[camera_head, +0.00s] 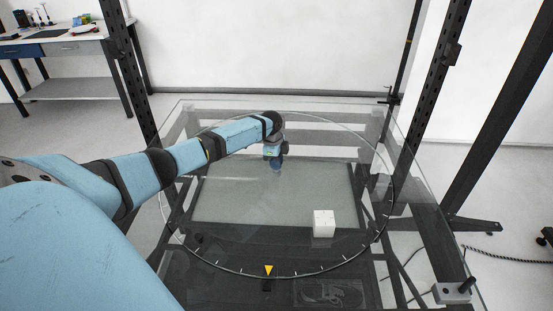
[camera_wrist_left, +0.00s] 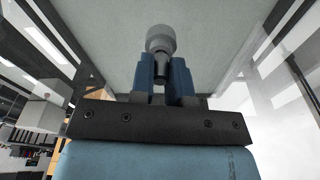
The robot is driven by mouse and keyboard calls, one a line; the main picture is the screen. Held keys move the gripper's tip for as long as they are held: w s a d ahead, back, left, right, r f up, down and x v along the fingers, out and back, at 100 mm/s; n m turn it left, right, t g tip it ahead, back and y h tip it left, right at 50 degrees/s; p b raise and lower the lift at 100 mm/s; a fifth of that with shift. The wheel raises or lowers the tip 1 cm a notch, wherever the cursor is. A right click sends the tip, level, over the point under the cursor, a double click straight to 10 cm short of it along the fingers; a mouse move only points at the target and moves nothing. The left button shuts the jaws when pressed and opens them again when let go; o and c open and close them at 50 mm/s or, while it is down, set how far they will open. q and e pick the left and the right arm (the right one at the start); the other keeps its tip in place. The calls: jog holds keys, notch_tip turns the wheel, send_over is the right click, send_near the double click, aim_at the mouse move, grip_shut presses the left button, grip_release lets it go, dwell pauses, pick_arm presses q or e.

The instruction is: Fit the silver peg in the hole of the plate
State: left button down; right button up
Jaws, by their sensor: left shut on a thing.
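My left gripper (camera_head: 276,157) is over the far half of the round glass turntable, pointing down. In the left wrist view its two blue fingers (camera_wrist_left: 162,74) are shut on the silver peg (camera_wrist_left: 160,42). The peg has a round, light grey head and a darker, narrower shaft between the fingers. In the head view I cannot make out the peg at the gripper. A small white block (camera_head: 323,223) sits on the turntable, nearer and to the right of the gripper, clearly apart from it. I cannot make out a hole or tell whether this is the plate.
The glass turntable (camera_head: 225,265) has a dark rim with tick marks and a yellow triangle (camera_head: 268,270) at its near edge. Dark upright posts (camera_head: 131,75) stand around it. A workbench (camera_head: 75,47) is at the back left. The glass around the white block looks clear.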

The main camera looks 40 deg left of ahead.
pick_arm(q)
jog(key=shift+f, duration=0.25)
jog(key=c, duration=1)
grip_release()
jog(key=r, duration=0.4)
jog(key=a+r, duration=0.1)
jog(key=r, duration=0.8)
jog(key=shift+s+a+r, duration=0.25)
jog(key=shift+s+r, duration=0.15)
